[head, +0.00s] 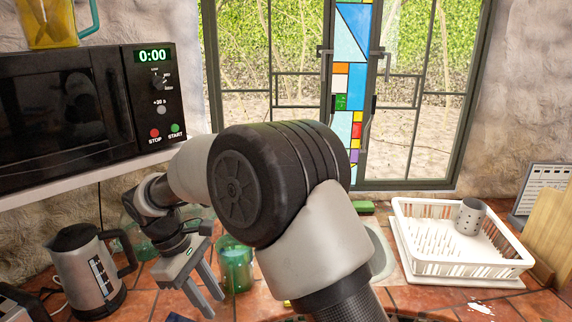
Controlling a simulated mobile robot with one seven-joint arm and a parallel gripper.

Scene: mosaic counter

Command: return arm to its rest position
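My arm (315,240) rises from the bottom middle of the head view and bends over to the left at a large black joint. My gripper (213,303) hangs at the lower left, pointing down above the tiled counter. Its two fingers are apart and nothing shows between them. A green glass container (236,266) stands just right of the gripper in the picture; I cannot tell the gap in depth.
A kettle (88,268) stands left of my gripper. The microwave (160,105) is above it, with a yellow pitcher (50,25) on top. A white dish rack (462,270) holding a grey cup (470,218) is at right. My arm partly hides the sink (383,255).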

